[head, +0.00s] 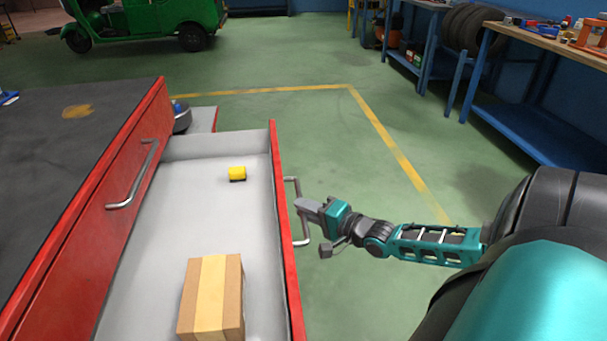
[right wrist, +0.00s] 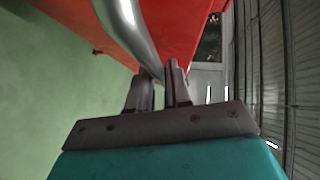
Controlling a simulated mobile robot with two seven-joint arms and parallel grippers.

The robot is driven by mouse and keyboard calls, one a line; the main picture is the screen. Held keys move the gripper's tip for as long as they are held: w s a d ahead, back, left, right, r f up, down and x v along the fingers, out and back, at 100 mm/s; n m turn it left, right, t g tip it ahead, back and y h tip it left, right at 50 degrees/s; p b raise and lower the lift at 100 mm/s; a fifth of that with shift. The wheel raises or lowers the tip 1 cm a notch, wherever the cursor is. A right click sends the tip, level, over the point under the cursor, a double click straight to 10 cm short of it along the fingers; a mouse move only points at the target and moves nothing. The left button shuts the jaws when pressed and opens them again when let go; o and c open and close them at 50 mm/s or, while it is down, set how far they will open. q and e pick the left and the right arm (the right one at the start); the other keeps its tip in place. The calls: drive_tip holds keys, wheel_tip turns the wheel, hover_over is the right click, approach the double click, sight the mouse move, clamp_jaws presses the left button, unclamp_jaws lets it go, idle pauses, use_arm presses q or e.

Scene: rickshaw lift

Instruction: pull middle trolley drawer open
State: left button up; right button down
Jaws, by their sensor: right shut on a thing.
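The red trolley (head: 92,170) with a dark top stands at the left of the head view. Its middle drawer (head: 283,220) is pulled well out and shows a grey inside. The drawer's metal handle (head: 299,241) is on the outer face. My right gripper (head: 306,209) is at this handle, with its fingers closed on the bar. In the right wrist view the handle (right wrist: 122,25) runs down between the two fingers (right wrist: 160,90), in front of the red drawer face (right wrist: 180,30). My left gripper is not in view.
In the drawer lie a cardboard box (head: 212,295) and a small yellow object (head: 237,173). The top drawer's handle (head: 132,175) is on the shut face above. Green floor (head: 370,300) is open to the right. A blue workbench (head: 530,125) stands at the far right.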

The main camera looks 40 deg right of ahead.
drive_tip(key=c, duration=1.1)
unclamp_jaws()
drive_tip(key=s+p, duration=0.1)
drive_tip(key=s, duration=0.3)
drive_tip(key=s+d+r+p, duration=0.1)
drive_tip(key=s+p, duration=0.1)
drive_tip(key=s, duration=0.2)
drive_tip(key=s+r+p, duration=0.1)
drive_tip(key=s, duration=0.3)
drive_tip(key=shift+s+d, duration=0.3)
drive_tip(key=shift+d, duration=0.05)
